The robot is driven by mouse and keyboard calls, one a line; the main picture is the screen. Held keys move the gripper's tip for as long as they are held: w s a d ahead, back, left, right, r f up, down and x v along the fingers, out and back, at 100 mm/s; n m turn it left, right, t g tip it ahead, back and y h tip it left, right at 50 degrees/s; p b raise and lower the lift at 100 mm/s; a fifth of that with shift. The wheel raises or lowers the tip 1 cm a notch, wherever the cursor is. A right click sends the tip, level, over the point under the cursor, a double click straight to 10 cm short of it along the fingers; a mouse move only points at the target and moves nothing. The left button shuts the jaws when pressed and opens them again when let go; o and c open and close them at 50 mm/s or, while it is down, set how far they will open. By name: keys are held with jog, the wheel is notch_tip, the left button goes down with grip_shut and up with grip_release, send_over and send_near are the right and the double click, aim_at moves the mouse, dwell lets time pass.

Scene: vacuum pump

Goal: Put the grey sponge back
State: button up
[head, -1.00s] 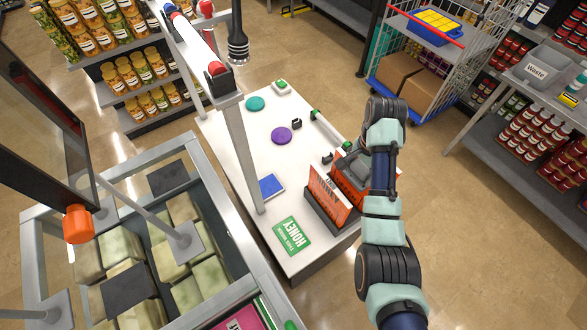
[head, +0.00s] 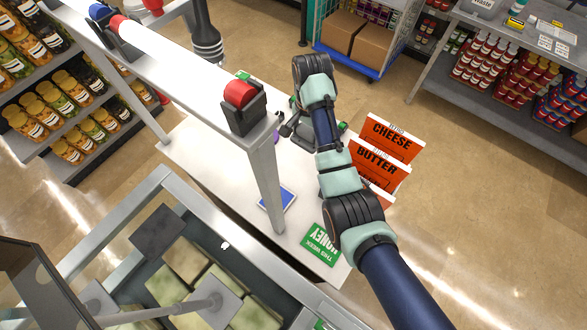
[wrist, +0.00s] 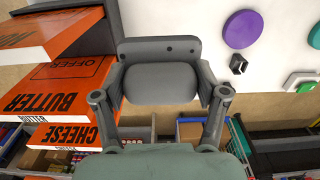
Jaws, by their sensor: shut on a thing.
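My gripper (head: 298,130) is over the white table (head: 205,147), to the left of the orange signs. It also shows in the wrist view (wrist: 158,50), where its near grey finger fills the middle. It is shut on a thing. I take this to be the grey sponge, but I cannot tell its shape apart from the grey fingers that cover it. No other grey sponge shows clearly on the table.
Orange BUTTER (head: 378,165) and CHEESE (head: 392,138) signs stand beside my arm. A green HONEY sign (head: 321,244) and a blue panel (head: 277,198) lie on the table. A purple disc (wrist: 242,30) and small black block (wrist: 238,64) lie right. A grey overhead frame (head: 266,180) crosses the table.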

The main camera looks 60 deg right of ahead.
jog(key=shift+w+f, duration=0.1)
jog(key=shift+f, duration=0.5)
notch_tip(320, 180, down, 20)
jog(key=b, duration=0.6)
jog(key=shift+f+b, duration=0.1)
jog(key=shift+b, duration=0.25)
jog(key=o, duration=1.2)
notch_tip(320, 180, up, 12)
jog(key=p, duration=0.2)
jog(key=shift+r, duration=0.2)
